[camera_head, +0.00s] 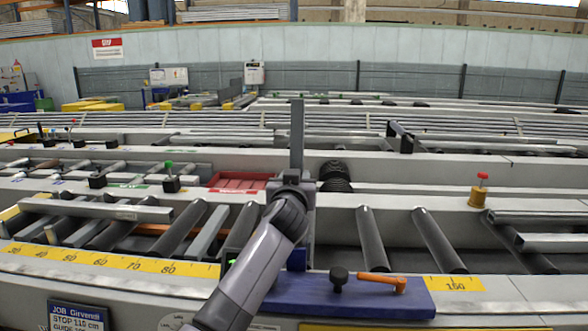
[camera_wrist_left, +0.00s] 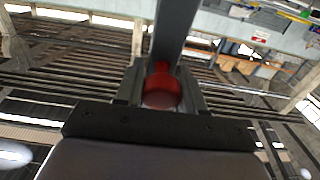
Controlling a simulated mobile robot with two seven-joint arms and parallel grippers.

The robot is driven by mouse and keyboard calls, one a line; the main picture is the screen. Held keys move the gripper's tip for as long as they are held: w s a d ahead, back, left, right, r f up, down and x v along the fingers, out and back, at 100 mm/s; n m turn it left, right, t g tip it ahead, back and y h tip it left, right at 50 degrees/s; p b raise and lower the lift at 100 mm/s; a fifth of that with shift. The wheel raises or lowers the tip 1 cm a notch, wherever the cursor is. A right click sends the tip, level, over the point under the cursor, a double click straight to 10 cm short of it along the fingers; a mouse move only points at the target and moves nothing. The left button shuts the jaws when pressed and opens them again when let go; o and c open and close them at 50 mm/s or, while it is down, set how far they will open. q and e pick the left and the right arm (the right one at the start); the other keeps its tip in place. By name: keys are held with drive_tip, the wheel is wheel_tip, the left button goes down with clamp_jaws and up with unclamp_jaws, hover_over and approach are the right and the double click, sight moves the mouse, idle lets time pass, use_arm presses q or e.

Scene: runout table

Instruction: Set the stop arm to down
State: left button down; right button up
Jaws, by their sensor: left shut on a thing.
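The stop arm (camera_head: 297,130) is a grey flat bar standing upright above the roller table, near the middle of the head view. My left gripper (camera_head: 291,182) is at the bar, in front of its lower visible part. In the left wrist view, my left gripper (camera_wrist_left: 160,95) is shut on a red knob (camera_wrist_left: 161,88) between its fingers, and the grey bar (camera_wrist_left: 174,30) runs upward beyond it. In the head view the knob is hidden by the gripper. A blue stop block (camera_head: 345,298) sits on the front rail; the bar's lower end is hidden. My right gripper is out of view.
On the blue block are a black knob (camera_head: 339,275) and an orange lever (camera_head: 382,281). A yellow scale (camera_head: 110,262) runs along the front rail. Dark rollers (camera_head: 372,240) lie on both sides. A brass piece with a red top (camera_head: 479,192) stands to the right.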

use_arm(q)
drive_tip(key=shift+w+f+g, duration=0.15)
drive_tip(key=shift+w+g, duration=0.25)
drive_tip(key=shift+w, duration=0.2)
drive_tip(key=shift+w+f+g, duration=0.25)
drive_tip(key=shift+w+g, duration=0.15)
drive_tip(key=shift+w, duration=0.1)
drive_tip(key=shift+w+f+g, duration=0.25)
drive_tip(key=shift+w+g, duration=0.15)
drive_tip(key=shift+w, duration=0.2)
